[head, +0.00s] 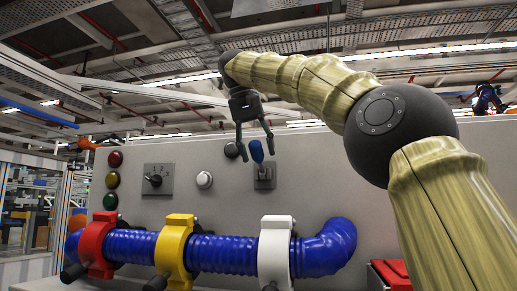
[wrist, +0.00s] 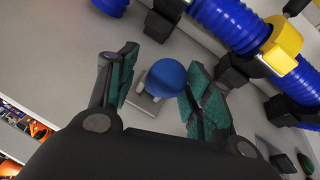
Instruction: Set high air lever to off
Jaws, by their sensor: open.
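A lever with a blue knob (head: 257,150) stands up from a small grey plate (head: 264,178) on the front panel; no label can be read. The knob also shows in the wrist view (wrist: 166,77), with its pale plate partly hidden behind it. My gripper (head: 256,155) is open, with its fingers pointing down at the lever. In the wrist view the green-padded fingers (wrist: 158,82) stand on either side of the knob, with visible gaps. Whether either finger touches it cannot be told.
The grey panel (head: 335,180) also carries a rotary switch (head: 156,180), a white button (head: 204,180), a black button (head: 231,150) and red, yellow and green lamps (head: 112,180). Below runs a blue hose (head: 225,254) with red, yellow and white clamps (head: 275,250). A red box (head: 391,276) is lower right.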

